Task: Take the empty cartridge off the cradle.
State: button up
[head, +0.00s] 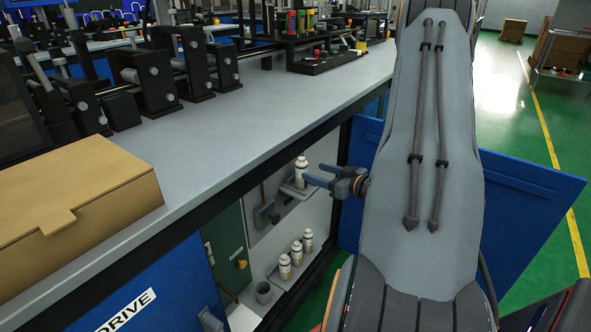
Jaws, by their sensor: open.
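A white bottle-like cartridge (300,171) stands upright on a small grey cradle or ledge (291,203) inside the open cabinet under the bench. Whether it is empty does not show. My gripper (311,173) has blue fingers that point left at this cartridge. The fingers are apart, with their tips close to its right side. I cannot tell whether they touch it or reach around it.
Several similar white cartridges (297,254) stand on a lower shelf beside a grey cup (263,292). A blue cabinet door (525,205) stands open at right. The grey bench top (260,105) is above, with a cardboard box (75,205) at left.

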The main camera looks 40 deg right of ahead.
aim_at(306, 167)
jog(key=x, duration=0.3)
jog(key=shift+a+r, duration=0.1)
jog(key=shift+w+b, duration=0.35)
jog(key=shift+w, duration=0.4)
jog(key=x, duration=0.4)
jog(key=shift+d+b, duration=0.25)
jog(key=shift+b, duration=0.15)
jog(key=c, duration=1.3)
